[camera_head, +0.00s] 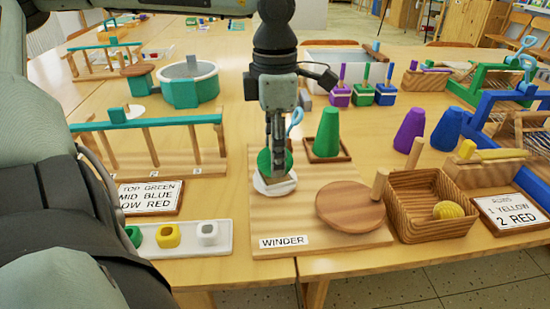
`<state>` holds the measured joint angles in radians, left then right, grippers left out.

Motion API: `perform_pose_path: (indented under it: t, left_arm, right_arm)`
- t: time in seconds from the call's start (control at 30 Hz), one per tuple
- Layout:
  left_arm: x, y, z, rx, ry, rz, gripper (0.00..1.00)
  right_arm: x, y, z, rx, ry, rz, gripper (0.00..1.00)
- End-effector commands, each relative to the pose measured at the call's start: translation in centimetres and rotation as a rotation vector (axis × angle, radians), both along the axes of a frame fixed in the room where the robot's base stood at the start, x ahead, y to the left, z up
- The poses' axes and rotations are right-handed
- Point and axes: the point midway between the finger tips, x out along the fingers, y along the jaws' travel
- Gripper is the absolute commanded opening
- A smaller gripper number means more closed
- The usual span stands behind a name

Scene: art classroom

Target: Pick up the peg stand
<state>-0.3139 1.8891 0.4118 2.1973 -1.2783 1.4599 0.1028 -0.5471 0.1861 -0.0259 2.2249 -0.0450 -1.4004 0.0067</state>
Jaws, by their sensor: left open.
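My left gripper (278,146) points straight down over the left part of the winder board (335,240). Its fingertips are just above or beside a green rounded piece (264,162) and a small wooden piece, which rest on a white round base (273,187). The fingers partly hide these, so I cannot tell whether they touch. A green cone (328,130) stands upright on a square wooden base (343,156), right of the gripper and apart from it. I cannot tell for sure which of these is the peg stand. My right gripper is not in view.
The board also bears a round wooden disc (349,207) with an upright handle. A wooden basket (405,217) with a yellow ball stands to its right. Purple (409,130) and blue (447,129) cones stand behind. A teal-topped rack (150,123) and white tray (190,249) stand left.

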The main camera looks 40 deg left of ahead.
Motion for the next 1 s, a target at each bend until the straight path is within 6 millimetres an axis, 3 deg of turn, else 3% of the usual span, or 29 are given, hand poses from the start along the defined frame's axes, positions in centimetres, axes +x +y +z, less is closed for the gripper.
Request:
perform_pose_path:
  t: [0.17,0.47,0.83,1.0]
  left_arm:
    - [0.0,0.0,0.0,0.000,0.000,0.000,0.39]
    - [0.0,0.0,0.0,0.000,0.000,0.000,0.01]
    - [0.0,0.0,0.3,-0.001,-0.001,0.000,0.00]
    - [0.1,0.0,1.5,0.000,-0.004,0.000,0.00]
  right_arm:
    - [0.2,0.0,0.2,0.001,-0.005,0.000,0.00]
    - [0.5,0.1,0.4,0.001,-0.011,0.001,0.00]
    - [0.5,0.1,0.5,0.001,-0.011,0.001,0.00]
    - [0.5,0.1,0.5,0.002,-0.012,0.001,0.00]
